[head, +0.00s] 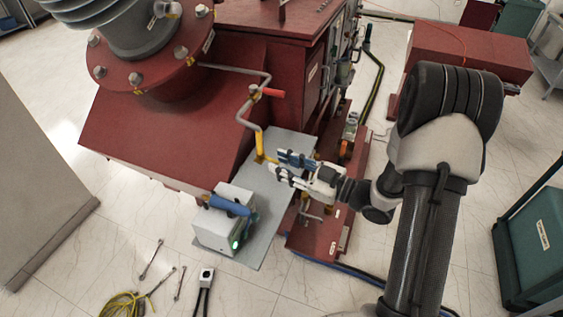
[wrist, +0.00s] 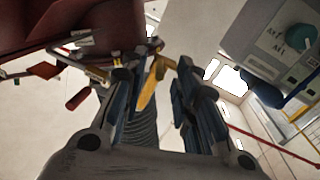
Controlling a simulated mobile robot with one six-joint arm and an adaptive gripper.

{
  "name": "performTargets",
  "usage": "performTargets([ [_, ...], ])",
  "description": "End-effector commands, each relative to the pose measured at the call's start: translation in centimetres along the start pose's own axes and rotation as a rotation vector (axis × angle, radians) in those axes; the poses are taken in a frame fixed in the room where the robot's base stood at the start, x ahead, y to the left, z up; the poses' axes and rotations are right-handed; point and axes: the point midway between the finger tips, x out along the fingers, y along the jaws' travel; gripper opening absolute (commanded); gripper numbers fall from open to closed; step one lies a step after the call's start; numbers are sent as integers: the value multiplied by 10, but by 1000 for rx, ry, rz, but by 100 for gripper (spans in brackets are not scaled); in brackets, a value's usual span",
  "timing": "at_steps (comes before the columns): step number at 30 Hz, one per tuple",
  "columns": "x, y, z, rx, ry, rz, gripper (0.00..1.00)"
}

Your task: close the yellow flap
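The yellow flap (wrist: 149,87) hangs between the two fingers of my gripper (wrist: 154,72) in the wrist view, nearer the left finger. In the head view a yellow piece (head: 260,145) shows at the lower end of a grey pipe beside the red transformer. My gripper (head: 278,166) is just to the right of and below that piece. Its blue-padded fingers are apart, and nothing is visibly clamped. I cannot tell whether a finger touches the flap.
A grey-white box with a blue handle (head: 222,220) stands on the grey plate (head: 262,195) below my gripper. A red-handled valve (head: 272,93) sits higher on the pipe (head: 245,115). The red transformer body (head: 170,140) rises to the left. Tools and cable lie on the floor at lower left.

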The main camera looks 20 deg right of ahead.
Motion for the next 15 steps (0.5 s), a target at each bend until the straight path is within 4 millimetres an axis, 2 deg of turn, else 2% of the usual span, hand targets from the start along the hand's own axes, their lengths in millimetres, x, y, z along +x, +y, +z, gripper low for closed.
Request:
performTargets([
  [4, 8, 0, 0, 0, 0, 0, 28],
  [11, 8, 0, 0, 0, 0, 1, 28],
  [15, 8, 0, 0, 0, 0, 1, 21],
])
